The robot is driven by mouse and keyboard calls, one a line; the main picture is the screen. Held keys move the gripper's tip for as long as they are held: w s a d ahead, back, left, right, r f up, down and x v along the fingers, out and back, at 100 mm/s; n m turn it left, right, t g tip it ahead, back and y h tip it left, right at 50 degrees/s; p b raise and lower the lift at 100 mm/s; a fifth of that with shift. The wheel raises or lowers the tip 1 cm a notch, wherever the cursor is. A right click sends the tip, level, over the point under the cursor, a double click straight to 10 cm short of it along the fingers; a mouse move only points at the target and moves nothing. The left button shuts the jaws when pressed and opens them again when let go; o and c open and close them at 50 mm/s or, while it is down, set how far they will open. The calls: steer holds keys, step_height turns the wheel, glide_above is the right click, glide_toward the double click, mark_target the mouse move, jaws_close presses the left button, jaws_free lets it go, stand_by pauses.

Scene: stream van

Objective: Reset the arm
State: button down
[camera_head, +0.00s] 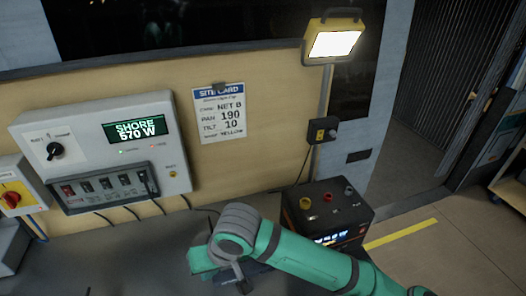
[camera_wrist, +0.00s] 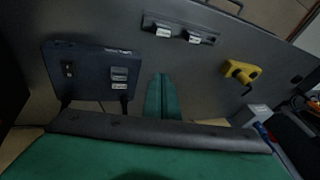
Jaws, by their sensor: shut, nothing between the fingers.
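My green arm (camera_head: 305,262) reaches in from the lower right of the head view to a grey joint above the dark bench top. The fingers cannot be made out clearly there. In the wrist view my gripper (camera_wrist: 161,78) shows as two green fingers pressed together, with nothing between them. They point toward a grey panel surface (camera_wrist: 212,82), and the distance to it is hard to judge.
A black power unit (camera_head: 322,212) stands close behind my arm, under a lit work lamp (camera_head: 334,43). The wrist view shows a dark blue box (camera_wrist: 92,72) and a yellow fitting (camera_wrist: 240,71).

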steer(key=w+a+r+t+y, duration=0.2)
steer(key=a+r+y, duration=0.55)
steer(key=a, duration=0.65)
steer(key=w+a+r+m+t+y, duration=0.1)
steer(key=w+r+m+t+y, duration=0.3)
steer(key=r+t, duration=0.4)
steer(key=s+d+f+m+t+h, duration=0.35)
steer(key=d+f+h, duration=0.25)
steer(key=d+f, duration=0.2)
steer(key=s+d+f+m+t+h, duration=0.3)
steer(key=d+f+m+h, duration=0.3)
steer(key=f, duration=0.3)
steer(key=s+d+f+n+h, duration=0.1)
steer(key=s+d+f+n, duration=0.2)
steer(key=s+d, duration=0.2)
steer(key=s+d+f+n+g+h, duration=0.1)
steer(key=s+d, duration=0.4)
steer(key=s, duration=0.6)
steer(key=s+d+f+n+g+h, duration=0.1)
steer(key=s+d+f+n, duration=0.3)
steer(key=s, duration=0.4)
steer(key=shift+d+f+n+h, duration=0.35)
steer(key=shift+d+f+h, duration=0.1)
steer(key=shift+f, duration=0.1)
